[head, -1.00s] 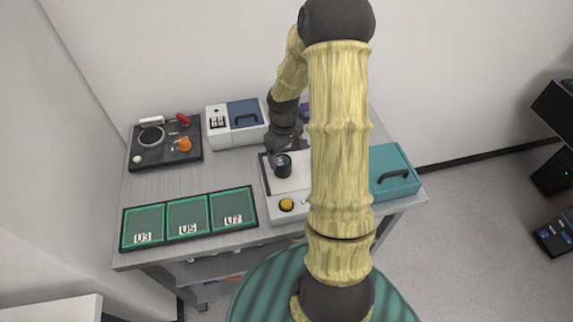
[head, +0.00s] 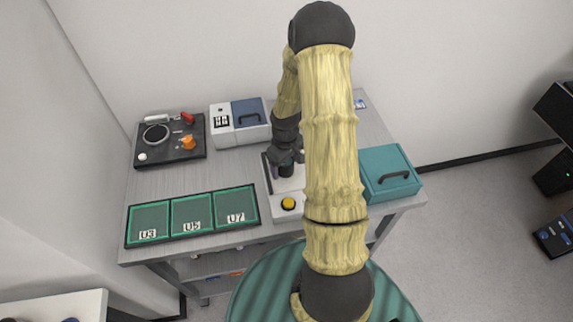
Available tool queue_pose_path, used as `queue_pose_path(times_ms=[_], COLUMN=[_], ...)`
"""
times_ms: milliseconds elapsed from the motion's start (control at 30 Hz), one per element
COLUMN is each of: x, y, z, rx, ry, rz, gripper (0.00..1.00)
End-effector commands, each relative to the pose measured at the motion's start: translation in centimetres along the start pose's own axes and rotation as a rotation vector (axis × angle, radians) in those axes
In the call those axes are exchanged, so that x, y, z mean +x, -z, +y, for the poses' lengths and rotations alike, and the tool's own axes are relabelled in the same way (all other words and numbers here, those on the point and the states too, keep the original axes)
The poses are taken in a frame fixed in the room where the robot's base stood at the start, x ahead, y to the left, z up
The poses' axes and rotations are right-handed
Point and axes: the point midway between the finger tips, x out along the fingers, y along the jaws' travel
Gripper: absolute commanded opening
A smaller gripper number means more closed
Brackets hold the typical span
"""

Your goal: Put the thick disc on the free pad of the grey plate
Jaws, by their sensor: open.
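My gripper (head: 286,168) is open over the pale grey device with a yellow button (head: 288,203), at the middle of the table. A short dark cylinder (head: 286,171), perhaps the thick disc, stands on that device between or just under my fingers; contact cannot be told. My arm hides the device's right part. No grey plate with a free pad can be made out for certain. A black-framed tray (head: 190,240) with green pads marked U3, U5 and U7 lies at the front left; its pads look empty.
A dark panel (head: 192,152) with a ring, an orange knob and a red handle lies at the back left. A white and blue box (head: 240,122) stands behind. A teal case (head: 388,185) stands at the right. Bare table shows between panel and tray.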

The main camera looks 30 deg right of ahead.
Motion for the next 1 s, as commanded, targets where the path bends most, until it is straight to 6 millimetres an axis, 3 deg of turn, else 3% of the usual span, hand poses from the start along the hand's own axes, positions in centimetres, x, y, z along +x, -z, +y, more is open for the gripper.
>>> queue_pose_path(times_ms=[67,400,767,1000], x=[0.0,-0.1,-0.8,-4.3], y=[0.1,0.2,0.2,0.1], z=[-0.1,-0.3,-0.1,0.2], rx=[-0.002,-0.009,-0.004,0.001], ry=[0.0,0.0,-0.001,-0.004], rz=[0.0,0.0,0.003,0.005], gripper=[0.75,0.14,0.14,0.14])
